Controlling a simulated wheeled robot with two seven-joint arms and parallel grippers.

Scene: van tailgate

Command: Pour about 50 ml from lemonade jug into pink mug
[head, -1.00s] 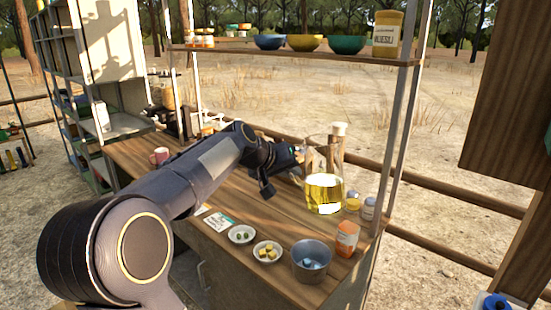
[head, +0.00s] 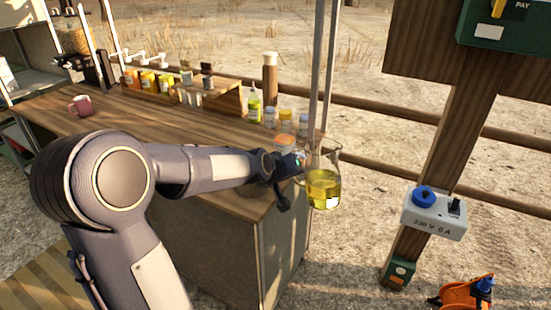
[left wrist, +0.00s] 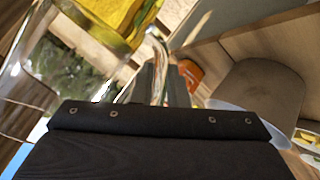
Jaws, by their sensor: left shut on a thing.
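The lemonade jug (head: 323,184) is clear glass with yellow liquid in its lower part. My left gripper (head: 297,167) is shut on the jug's handle and holds it upright, out past the right end of the counter. In the left wrist view the jug (left wrist: 112,22) fills the upper left, with its handle between the fingers (left wrist: 155,82). The pink mug (head: 81,106) stands upright on the counter at the far left, well away from the jug. Its inside is hard to make out. My right gripper is not in view.
The wooden counter (head: 150,118) is clear between the mug and my arm. Several jars (head: 287,120), a green-labelled bottle (head: 254,106) and a wooden rack (head: 215,97) line its back edge. A shelf post (head: 325,70) rises beside the jug. A socket box (head: 434,213) is at the right.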

